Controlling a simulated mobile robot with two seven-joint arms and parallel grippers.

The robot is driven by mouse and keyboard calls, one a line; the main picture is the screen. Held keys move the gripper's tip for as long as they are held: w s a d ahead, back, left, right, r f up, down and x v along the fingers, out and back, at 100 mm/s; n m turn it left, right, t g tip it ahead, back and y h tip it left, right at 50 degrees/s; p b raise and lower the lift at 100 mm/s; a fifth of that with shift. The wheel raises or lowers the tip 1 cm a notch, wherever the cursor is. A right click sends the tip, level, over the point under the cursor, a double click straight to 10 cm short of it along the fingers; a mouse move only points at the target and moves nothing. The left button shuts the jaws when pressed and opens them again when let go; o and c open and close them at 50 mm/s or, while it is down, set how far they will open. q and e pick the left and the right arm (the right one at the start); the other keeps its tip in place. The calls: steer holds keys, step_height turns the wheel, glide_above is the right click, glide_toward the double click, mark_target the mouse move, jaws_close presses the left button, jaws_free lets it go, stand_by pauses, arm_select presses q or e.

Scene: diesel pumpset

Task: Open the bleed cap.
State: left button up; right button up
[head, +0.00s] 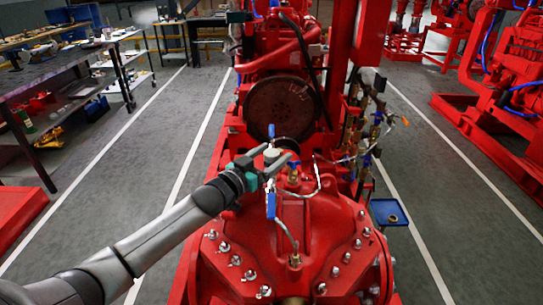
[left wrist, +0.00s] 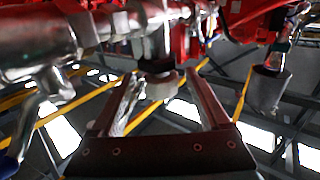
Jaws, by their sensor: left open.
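My left gripper (head: 280,163) reaches in from the left over the red pump casing (head: 325,235), among the small valves on top. In the left wrist view its two fingers (left wrist: 161,76) are apart. A pale grey cap-like piece (left wrist: 160,86), which looks like the bleed cap, sits in line with the gap between the fingertips, below a metal fitting. I cannot tell whether the fingers touch it. In the head view a pale round piece (head: 271,153) shows just behind the fingers, below a blue handle (head: 271,131). My right gripper is not in view.
A blue-handled valve (head: 271,205) with a bent pipe stands close in front of the fingers. The red engine (head: 280,105) rises behind. A blue tray (head: 389,212) lies at right.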

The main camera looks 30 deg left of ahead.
arm_select(q)
steer(key=shift+c, duration=0.2)
jaws_close()
stand_by(0.5)
